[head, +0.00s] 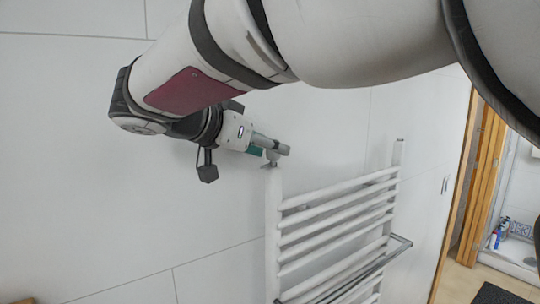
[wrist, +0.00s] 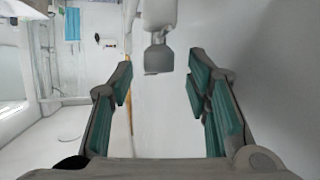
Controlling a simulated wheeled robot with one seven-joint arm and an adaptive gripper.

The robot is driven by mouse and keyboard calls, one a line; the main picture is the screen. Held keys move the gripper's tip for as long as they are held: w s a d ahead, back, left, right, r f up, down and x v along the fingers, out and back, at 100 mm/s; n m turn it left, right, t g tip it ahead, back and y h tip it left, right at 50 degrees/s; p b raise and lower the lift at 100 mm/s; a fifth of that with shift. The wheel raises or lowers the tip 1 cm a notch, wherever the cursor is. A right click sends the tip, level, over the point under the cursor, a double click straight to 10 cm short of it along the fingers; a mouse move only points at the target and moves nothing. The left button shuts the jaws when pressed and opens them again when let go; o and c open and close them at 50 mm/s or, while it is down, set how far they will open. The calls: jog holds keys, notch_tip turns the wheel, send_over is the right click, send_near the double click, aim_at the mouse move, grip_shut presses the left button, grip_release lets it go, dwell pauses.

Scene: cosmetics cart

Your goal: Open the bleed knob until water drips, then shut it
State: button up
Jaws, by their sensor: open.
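The white towel radiator (head: 273,215) stands against the wall in the head view. The bleed knob (wrist: 158,60) is a small grey, flared piece at the end of a white radiator tube (wrist: 159,13) in the wrist view. My gripper (head: 272,149) is at the top of the radiator's left post in the head view, where its fingers largely hide the knob. In the wrist view my gripper (wrist: 159,72) is open, with green-padded fingers on either side of the knob. Gaps show on both sides, and neither finger appears to touch it.
The white wall (head: 120,210) lies close behind the radiator and gripper. A grey towel rail (head: 398,240) juts from the radiator's front. A wooden door frame (head: 483,170) and a shower area with bottles (head: 498,233) are at the right. A dark mat (head: 497,294) lies on the floor.

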jog(key=shift+b+x, duration=0.45)
jog(key=shift+x, duration=0.8)
jog(key=shift+c, duration=0.5)
grip_shut()
